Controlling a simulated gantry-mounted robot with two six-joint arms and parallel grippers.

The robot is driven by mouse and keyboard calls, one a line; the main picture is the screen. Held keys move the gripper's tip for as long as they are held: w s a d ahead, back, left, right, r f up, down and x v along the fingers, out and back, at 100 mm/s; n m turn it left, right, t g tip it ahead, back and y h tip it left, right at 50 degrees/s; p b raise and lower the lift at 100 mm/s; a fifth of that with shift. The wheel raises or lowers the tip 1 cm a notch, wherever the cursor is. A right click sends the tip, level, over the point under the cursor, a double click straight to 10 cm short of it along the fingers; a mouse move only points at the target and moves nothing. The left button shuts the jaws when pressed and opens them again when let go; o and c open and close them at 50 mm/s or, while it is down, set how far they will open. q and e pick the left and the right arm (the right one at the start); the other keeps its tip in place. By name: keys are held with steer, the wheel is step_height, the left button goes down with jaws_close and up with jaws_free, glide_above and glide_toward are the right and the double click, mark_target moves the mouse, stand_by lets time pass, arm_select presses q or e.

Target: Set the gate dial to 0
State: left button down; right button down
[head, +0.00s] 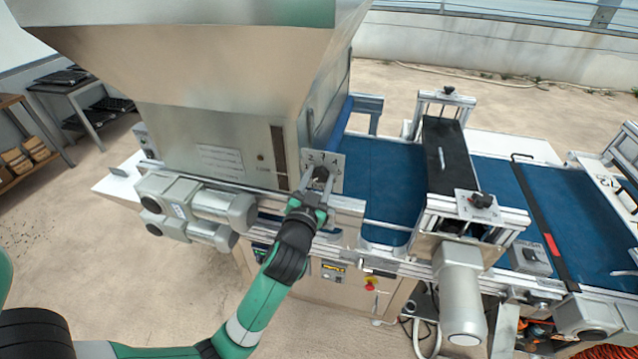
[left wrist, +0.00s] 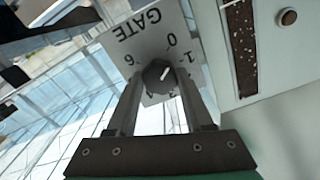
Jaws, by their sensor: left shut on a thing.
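The gate dial plate (head: 336,160) is a light metal plate on the hopper's side, with black numbers. In the left wrist view the plate (left wrist: 122,47) appears turned over, with "GATE", 0, 1 and 6 readable and the lower numbers partly hidden. The dark dial knob (left wrist: 154,78) has a white pointer line slanting to the upper right, roughly toward the 0; I cannot tell whether it is exactly on it. My left gripper (head: 319,182) is shut on the knob, one finger on each side, as the left wrist view (left wrist: 158,82) also shows. My right gripper is out of view.
The big metal hopper (head: 215,85) stands directly behind and above the dial. Grey motors (head: 190,208) stick out left of my gripper. A blue conveyor belt (head: 378,185) and a second black knob (head: 481,200) lie to the right. Open floor is at lower left.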

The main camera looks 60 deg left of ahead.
arm_select(q)
steer(key=shift+n+b, duration=0.35)
steer(key=shift+n, duration=0.45)
steer(key=shift+c, duration=1.5)
jaws_free()
